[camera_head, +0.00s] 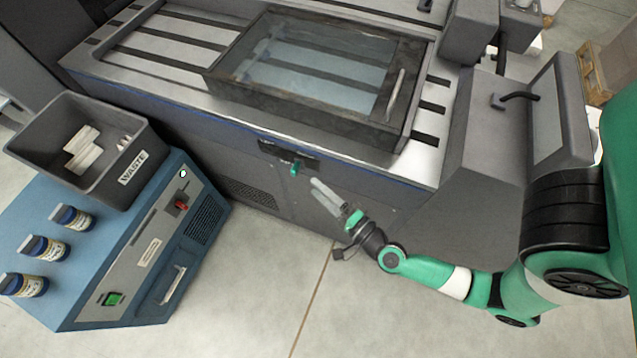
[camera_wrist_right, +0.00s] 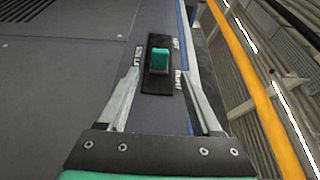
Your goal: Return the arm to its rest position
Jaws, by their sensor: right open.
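My right arm (camera_head: 440,275) is green and black and reaches in from the right in the head view. Its gripper (camera_head: 318,185) is in front of the machine's front panel, close to a green switch (camera_head: 297,167) on a dark plate. In the right wrist view the gripper (camera_wrist_right: 165,95) is open and empty, its two fingers apart. The green switch (camera_wrist_right: 159,61) shows between and beyond the fingertips, with space around it. I cannot tell the exact distance to it. My left gripper is in neither view.
The machine (camera_head: 250,110) carries a glass-lidded box (camera_head: 300,75) on its slotted bed. The floor (camera_head: 270,290) below my right arm is clear.

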